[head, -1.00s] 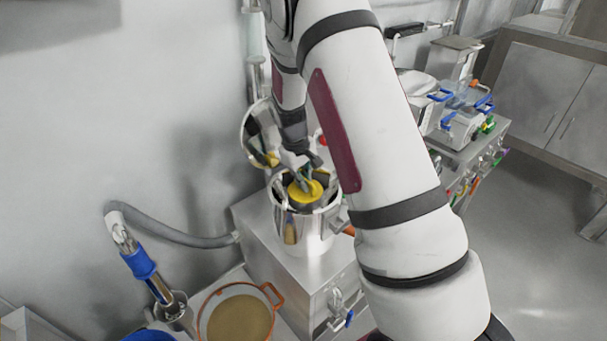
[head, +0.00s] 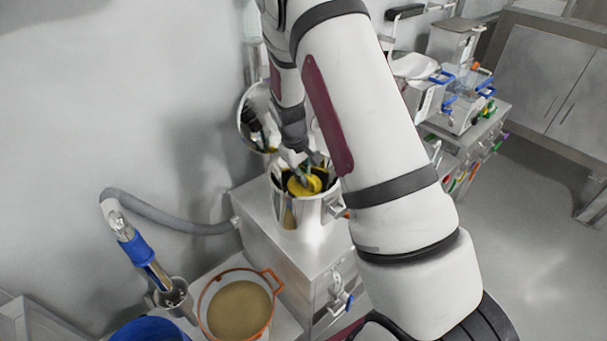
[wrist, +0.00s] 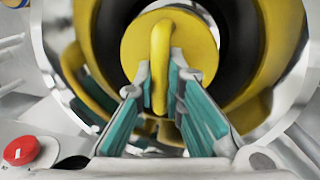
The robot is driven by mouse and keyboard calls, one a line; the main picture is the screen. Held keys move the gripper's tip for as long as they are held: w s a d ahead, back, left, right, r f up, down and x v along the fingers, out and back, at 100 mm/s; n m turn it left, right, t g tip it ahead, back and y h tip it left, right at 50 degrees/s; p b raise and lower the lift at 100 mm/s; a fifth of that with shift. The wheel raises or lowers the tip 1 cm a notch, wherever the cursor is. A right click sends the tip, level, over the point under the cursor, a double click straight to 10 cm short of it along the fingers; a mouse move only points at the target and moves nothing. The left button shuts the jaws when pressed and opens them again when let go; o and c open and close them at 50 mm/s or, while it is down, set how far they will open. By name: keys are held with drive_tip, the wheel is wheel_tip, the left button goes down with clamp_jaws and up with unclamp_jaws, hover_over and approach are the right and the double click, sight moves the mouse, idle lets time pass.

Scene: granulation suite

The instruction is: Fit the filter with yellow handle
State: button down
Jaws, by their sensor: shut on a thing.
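The filter with the yellow handle is a yellow disc (wrist: 192,42) with a raised yellow bar handle (wrist: 160,55) across its middle. My gripper (wrist: 160,82) is shut on this handle, one teal-padded finger on each side. In the head view the yellow filter (head: 304,185) sits inside the mouth of the steel vessel (head: 289,214), with my gripper (head: 305,180) reaching down into it. In the wrist view the vessel's shiny inner wall surrounds the disc, with a dark gap at the right. The filter's lower edge is hidden, so I cannot tell whether it touches the seat.
The open round lid (head: 252,121) stands behind the vessel near the wall. A red button (wrist: 20,151) is at lower left in the wrist view. An orange-rimmed sieve (head: 240,308) and a blue-collared hose nozzle (head: 139,250) are at front left. Equipment (head: 462,108) stands at right.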

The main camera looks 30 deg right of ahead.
sight(297, 188)
drive_tip(key=c, duration=1.6)
unclamp_jaws()
wheel_tip(297, 188, up, 12)
drive_tip(key=a, duration=0.2)
drive_tip(key=shift+s+a+f, duration=0.15)
drive_tip(key=shift+s, duration=0.05)
drive_tip(key=s+a+r+m+t+y, duration=0.1)
drive_tip(key=s+a+r, duration=0.2)
drive_tip(key=s+r, duration=0.4)
drive_tip(key=s+a+r+t, duration=0.2)
drive_tip(key=s+a+r, duration=0.2)
drive_tip(key=r, duration=0.5)
drive_tip(key=s+a+r+t, duration=0.1)
drive_tip(key=s+a+r, duration=0.1)
drive_tip(key=s, duration=0.6)
drive_tip(key=s+a+r+m+t+y, duration=0.1)
drive_tip(key=s+a+r, duration=0.1)
drive_tip(key=s, duration=0.6)
drive_tip(key=shift+s+a+r, duration=0.2)
drive_tip(key=shift+a+r, duration=0.05)
drive_tip(key=shift+r, duration=0.1)
